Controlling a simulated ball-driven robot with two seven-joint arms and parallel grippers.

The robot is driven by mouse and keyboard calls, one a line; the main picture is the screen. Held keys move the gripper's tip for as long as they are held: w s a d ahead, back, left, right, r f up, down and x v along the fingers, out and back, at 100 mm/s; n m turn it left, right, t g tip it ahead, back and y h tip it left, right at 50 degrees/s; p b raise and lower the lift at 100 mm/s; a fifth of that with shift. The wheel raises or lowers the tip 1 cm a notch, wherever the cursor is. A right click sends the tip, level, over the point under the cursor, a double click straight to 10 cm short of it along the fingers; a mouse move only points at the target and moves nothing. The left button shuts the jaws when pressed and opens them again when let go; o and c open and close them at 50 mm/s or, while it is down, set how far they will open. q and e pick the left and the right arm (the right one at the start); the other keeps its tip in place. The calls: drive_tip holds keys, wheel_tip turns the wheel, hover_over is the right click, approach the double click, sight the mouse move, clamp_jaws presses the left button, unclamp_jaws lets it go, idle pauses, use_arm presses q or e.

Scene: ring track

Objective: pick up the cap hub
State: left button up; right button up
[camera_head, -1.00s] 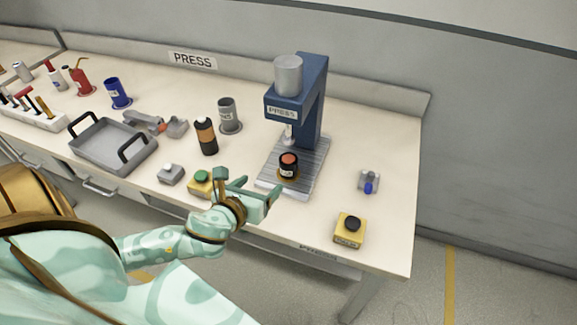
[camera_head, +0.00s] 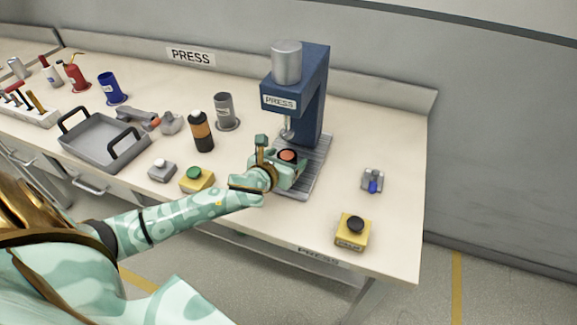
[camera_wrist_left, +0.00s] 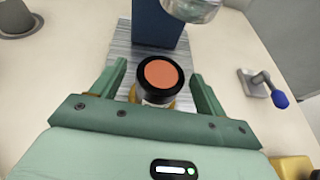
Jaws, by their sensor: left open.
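The cap hub (camera_head: 287,156) is a short black cylinder with an orange top. It sits upright on the ribbed metal base of the blue press (camera_head: 316,115), below the ram. In the left wrist view the cap hub (camera_wrist_left: 161,78) stands between the two green fingers of my left gripper (camera_wrist_left: 158,88). The fingers are open, with a gap on each side of it. In the head view my left gripper (camera_head: 284,163) reaches in from the left and hides the lower part of the cap hub. My right gripper is not in view.
A yellow box with a black button (camera_head: 352,232) stands at the front right, and a small blue-tipped lever (camera_head: 372,181) at the right. A green-button box (camera_head: 196,180) and a black-orange bottle (camera_head: 201,131) stand to the left. The press ram hangs close above.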

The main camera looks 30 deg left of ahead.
use_arm(q)
drive_tip(key=shift+w+f, duration=0.25)
drive_tip(key=shift+w, duration=0.35)
drive_tip(key=shift+r, duration=0.1)
drive_tip(key=shift+s, duration=0.1)
drive_tip(key=shift+c, duration=0.3)
drive_tip(key=c, duration=1.2)
drive_tip(key=shift+r, duration=0.1)
